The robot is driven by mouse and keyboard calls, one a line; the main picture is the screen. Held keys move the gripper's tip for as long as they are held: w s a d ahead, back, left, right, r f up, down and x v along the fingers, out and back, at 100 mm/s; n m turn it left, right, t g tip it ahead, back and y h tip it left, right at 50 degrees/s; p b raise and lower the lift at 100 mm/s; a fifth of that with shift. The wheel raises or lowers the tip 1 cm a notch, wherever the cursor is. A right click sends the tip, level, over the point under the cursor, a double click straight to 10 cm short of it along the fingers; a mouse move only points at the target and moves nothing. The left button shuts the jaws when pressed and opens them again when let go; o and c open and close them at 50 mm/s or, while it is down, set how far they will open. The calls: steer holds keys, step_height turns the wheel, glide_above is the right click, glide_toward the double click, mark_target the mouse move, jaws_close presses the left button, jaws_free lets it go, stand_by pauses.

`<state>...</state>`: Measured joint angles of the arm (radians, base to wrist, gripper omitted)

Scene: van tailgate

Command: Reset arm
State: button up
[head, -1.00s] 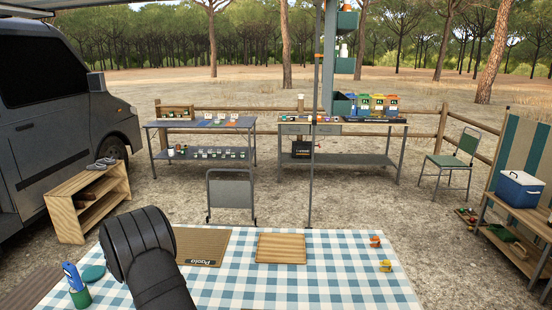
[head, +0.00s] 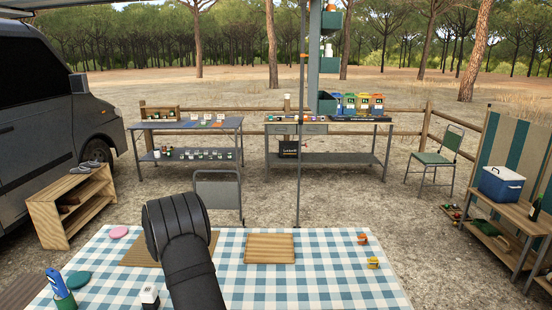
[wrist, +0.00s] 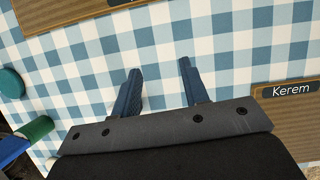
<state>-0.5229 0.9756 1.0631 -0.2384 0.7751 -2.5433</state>
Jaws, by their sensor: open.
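My arm reaches over the blue-and-white checked tablecloth (head: 320,290) in the head view, where its dark links hide my gripper. In the wrist view my gripper (wrist: 159,66) shows two blue fingers spread apart, with only cloth between them. It is open and empty above the checked cloth. A brown mat labelled "Kerem" (wrist: 290,115) lies right of the fingers, and part of another brown mat (wrist: 75,12) shows at the top left.
On the cloth are a slatted wooden board (head: 269,249), a pink disc (head: 119,232), a teal disc (head: 78,279), a green cup (head: 66,301) holding something blue, a black-and-white item (head: 149,296), and orange (head: 362,239) and yellow (head: 373,262) items. The front right cloth is clear.

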steer(key=w+d+m+h, duration=0.1)
steer(key=w+d, duration=0.3)
steer(key=d, duration=0.9)
steer(key=shift+m, duration=0.8)
steer(key=shift+f, duration=0.1)
steer(key=s+a+n+y, duration=0.1)
steer(key=s+a+n, duration=0.1)
steer(key=a, duration=0.8)
steer(key=s+a+n, duration=0.2)
steer(key=s+a, duration=0.3)
steer(key=a, duration=0.5)
steer(key=shift+s+a+y, duration=0.25)
steer(key=shift+y, duration=0.15)
